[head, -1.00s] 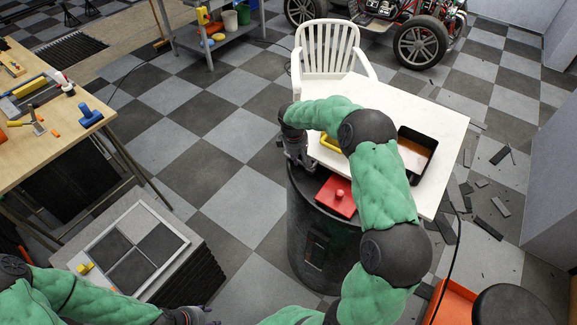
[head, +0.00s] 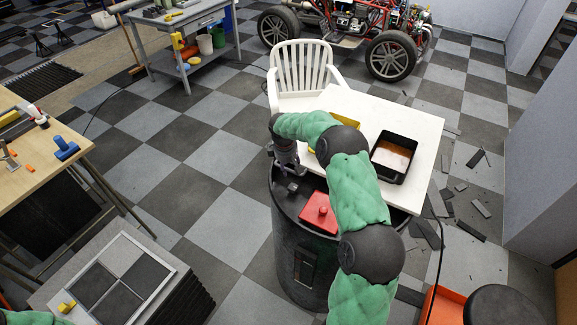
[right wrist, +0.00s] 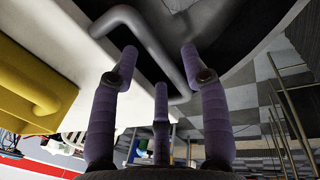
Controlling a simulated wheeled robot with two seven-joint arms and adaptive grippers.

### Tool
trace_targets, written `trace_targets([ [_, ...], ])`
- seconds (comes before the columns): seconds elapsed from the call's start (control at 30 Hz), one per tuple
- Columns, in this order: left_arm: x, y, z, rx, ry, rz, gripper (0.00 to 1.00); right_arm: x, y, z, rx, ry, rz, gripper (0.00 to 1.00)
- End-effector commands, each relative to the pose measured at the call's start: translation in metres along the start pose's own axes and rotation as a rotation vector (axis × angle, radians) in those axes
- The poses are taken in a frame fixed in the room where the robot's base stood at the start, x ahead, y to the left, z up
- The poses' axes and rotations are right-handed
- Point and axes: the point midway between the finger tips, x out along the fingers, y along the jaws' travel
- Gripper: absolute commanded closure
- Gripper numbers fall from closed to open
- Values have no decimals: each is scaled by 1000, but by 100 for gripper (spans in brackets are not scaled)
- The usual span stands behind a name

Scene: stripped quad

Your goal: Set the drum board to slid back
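The white board (head: 425,121) lies flat across the top of the black drum (head: 301,262) and reaches toward the back right. My right gripper (head: 284,162) is low at the board's left end, over the drum's rim. In the right wrist view its purple fingers (right wrist: 160,62) are spread, with a bent grey bar handle (right wrist: 152,40) running between them. The handle is beside the board's white edge (right wrist: 88,62); I see no finger clearly closed on it. In the head view my arm hides part of the board. My left gripper is out of view.
On the board are a black tray (head: 405,140) with brownish contents and a yellow item (head: 321,149) partly behind my arm. A red lid with a knob (head: 319,213) lies on the drum top. A white chair (head: 301,68) stands behind.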

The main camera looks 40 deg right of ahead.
Motion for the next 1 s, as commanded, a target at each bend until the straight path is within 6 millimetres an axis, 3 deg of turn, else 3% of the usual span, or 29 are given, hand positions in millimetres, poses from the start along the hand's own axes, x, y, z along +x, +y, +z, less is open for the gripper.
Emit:
trace_targets([
  [0.27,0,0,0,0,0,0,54,-6,0,0,0,-1,0,54],
  [0.7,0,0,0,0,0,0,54,-85,0,-1,0,2,2,54],
  [1.0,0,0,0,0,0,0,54,-117,0,0,-1,0,-1,54],
])
